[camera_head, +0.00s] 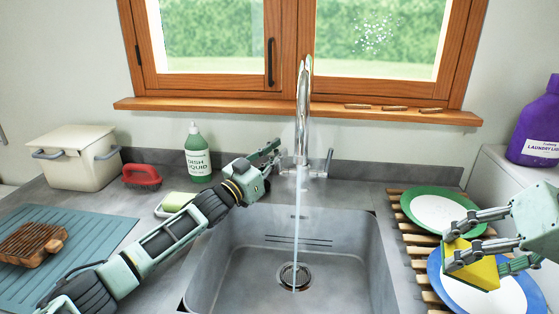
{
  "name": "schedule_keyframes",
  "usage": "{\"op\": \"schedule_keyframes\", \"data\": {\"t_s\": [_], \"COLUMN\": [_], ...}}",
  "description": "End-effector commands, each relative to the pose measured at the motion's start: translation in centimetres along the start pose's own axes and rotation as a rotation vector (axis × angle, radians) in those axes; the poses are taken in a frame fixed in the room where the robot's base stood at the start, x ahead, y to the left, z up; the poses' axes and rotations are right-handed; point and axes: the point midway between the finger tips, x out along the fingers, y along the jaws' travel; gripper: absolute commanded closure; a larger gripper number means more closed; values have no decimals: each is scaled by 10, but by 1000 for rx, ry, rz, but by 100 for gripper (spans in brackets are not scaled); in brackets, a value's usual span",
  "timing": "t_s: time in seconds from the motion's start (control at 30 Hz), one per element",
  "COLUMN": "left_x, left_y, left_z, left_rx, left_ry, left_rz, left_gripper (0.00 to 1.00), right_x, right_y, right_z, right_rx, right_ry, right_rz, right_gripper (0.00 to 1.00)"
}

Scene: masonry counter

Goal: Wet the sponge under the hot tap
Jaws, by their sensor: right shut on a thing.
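The chrome tap (304,95) stands behind the sink (240,262), and a stream of water (297,225) runs from it to the drain. The tap has a lever at its right (328,162). My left gripper (272,152) is at the left side of the tap's base, where it hides the left lever; whether its fingers are closed cannot be made out. My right gripper (462,240) is shut on a yellow sponge (482,273), over the blue-rimmed plate at the right, away from the water.
A slatted wooden rack (402,218) holds a green-rimmed plate (437,196) and a blue-rimmed plate (517,297). A soap bottle (197,158), red brush (141,176) and green-and-cream block (178,201) stand left of the sink. The basin is empty apart from the water.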

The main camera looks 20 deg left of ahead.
Motion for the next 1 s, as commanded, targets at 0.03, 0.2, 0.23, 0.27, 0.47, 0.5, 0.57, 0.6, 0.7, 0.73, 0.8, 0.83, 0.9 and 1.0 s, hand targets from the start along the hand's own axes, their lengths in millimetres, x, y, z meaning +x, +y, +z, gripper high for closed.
{"op": "schedule_keyframes", "data": {"t_s": [0.03,0.2,0.23,0.27,0.47,0.5,0.57,0.6,0.7,0.73,0.8,0.83,0.9,1.0], "left_x": [-1,-1,-1,-1,-1,-1,-1,-1,-1,-1,-1,-1,-1,0], "left_y": [-1,-1,-1,-1,-1,-1,-1,-2,-2,-2,-2,-2,-2,-2], "left_z": [2,2,2,2,2,2,1,1,1,1,1,1,1,0], "left_rx": [-8,-8,-8,-8,-6,-6,-6,-5,-5,-5,-4,-4,-4,-6], "left_ry": [-1,-2,-2,-3,-3,-3,-3,-3,-3,-3,-3,-3,-3,-6], "left_rz": [-2,-3,-3,-2,-3,-3,-4,-4,-4,-4,-4,-4,-4,-4], "left_gripper": [100,100,100,100,75,72,72,72,72,72,72,72,72,72], "right_x": [0,0,0,0,0,0,0,0,0,0,0,0,0,-2], "right_y": [0,0,0,0,0,0,0,0,0,0,0,0,0,0], "right_z": [0,0,0,0,0,0,0,0,0,0,0,0,0,-1], "right_rx": [0,1,1,1,1,1,1,1,1,1,1,1,1,1], "right_ry": [1,0,0,0,0,0,0,0,0,0,0,0,0,1], "right_rz": [0,0,0,0,0,0,0,0,0,0,0,0,0,0], "right_gripper": [48,48,48,48,48,48,48,48,48,48,48,48,48,48]}}
